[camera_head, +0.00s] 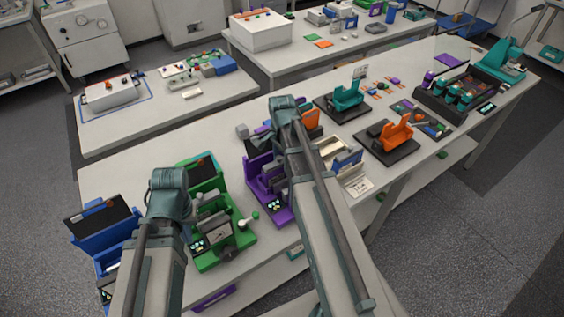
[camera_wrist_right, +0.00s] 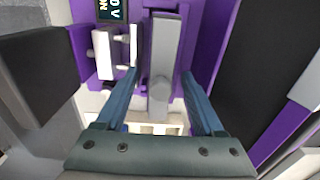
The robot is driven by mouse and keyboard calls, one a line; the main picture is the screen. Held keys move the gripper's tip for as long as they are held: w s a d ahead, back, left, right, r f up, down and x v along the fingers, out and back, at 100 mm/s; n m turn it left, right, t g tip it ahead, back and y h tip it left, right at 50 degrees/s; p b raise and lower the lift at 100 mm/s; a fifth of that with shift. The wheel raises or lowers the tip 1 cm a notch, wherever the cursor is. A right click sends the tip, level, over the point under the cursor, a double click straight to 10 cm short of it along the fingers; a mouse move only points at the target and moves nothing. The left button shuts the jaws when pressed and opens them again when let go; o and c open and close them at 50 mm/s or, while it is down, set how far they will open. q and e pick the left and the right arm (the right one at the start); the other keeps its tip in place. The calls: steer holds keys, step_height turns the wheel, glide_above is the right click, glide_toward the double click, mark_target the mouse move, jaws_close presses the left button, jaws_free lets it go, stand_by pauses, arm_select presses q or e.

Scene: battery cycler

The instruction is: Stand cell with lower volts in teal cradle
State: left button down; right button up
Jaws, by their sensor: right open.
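The teal cradle (camera_head: 347,97) stands on a dark base on the long table and looks empty. The purple cycler (camera_head: 264,186) has a small lit display and is partly hidden by my right arm. In the right wrist view my right gripper (camera_wrist_right: 160,80) is open, its two blue fingers on either side of a grey lever-like part (camera_wrist_right: 163,60) of the purple unit. Contact is unclear. A display (camera_wrist_right: 110,10) there shows part of a reading ending in "0 V". My left gripper (camera_head: 168,183) is beside the green cycler (camera_head: 212,225); its fingers are hidden. I cannot identify the task's cells.
A blue cycler (camera_head: 100,232) stands at the left end. An orange cradle (camera_head: 394,132) stands right of centre, with a lettered white card (camera_head: 359,186) nearby. A dark rack (camera_head: 440,106) holds teal cylinders at the right. Bare tabletop lies behind the green cycler.

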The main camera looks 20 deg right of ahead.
jaws_close()
stand_by(1.2)
arm_select(q)
steer(key=shift+r, duration=0.2)
arm_select(e)
steer(key=shift+r, duration=0.15)
